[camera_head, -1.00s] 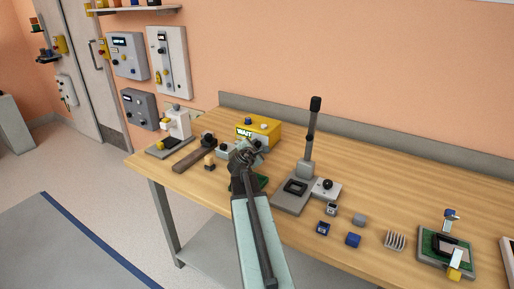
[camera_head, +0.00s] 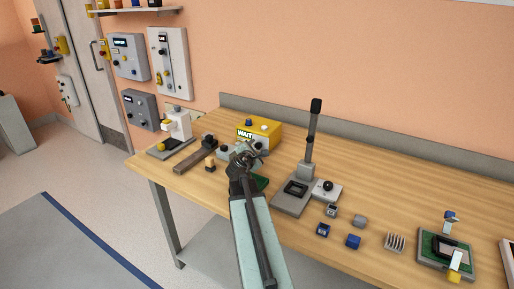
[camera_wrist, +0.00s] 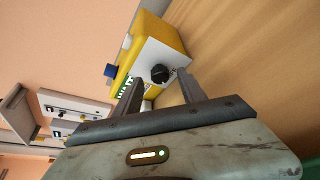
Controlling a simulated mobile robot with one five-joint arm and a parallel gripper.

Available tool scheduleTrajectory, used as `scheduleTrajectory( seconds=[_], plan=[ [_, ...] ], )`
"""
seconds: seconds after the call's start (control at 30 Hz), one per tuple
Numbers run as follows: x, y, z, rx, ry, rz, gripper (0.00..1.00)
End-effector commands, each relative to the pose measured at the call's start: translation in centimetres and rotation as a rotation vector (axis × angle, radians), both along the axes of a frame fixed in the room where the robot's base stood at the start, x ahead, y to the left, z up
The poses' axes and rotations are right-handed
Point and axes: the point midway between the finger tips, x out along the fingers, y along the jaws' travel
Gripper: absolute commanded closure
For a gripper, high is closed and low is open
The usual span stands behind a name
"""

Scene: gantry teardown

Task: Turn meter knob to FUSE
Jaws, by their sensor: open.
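The meter is a yellow box (camera_head: 266,128) with a green display reading WAIT, standing on the bench. In the wrist view the meter (camera_wrist: 165,32) lies sideways, and a black round knob (camera_wrist: 160,73) sits on its pale face. A blue button sticks out on another side. My gripper (camera_head: 246,153) is in front of the meter in the head view and hides part of it. In the wrist view my gripper (camera_wrist: 160,78) is open, with the knob appearing between its fingertips. I cannot tell whether the fingers touch the knob. The setting marks are too small to read.
A press with a tall dark lever (camera_head: 312,135) stands right of my arm. A brown bar (camera_head: 195,155) and a white device (camera_head: 177,124) stand at the left. The bench's back right is clear.

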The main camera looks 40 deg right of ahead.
Motion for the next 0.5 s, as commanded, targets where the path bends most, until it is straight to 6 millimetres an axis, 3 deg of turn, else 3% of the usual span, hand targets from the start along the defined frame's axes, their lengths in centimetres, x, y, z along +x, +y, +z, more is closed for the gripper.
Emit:
scheduleTrajectory(
  seconds=[0.23, 0.5],
  plan=[
    [-2.6, 4.3, 1.6, 0.0, 0.0, 0.002, 0.52],
    [-2.7, 4.7, 1.5, 0.0, 0.001, 0.0, 0.52]
  ],
)
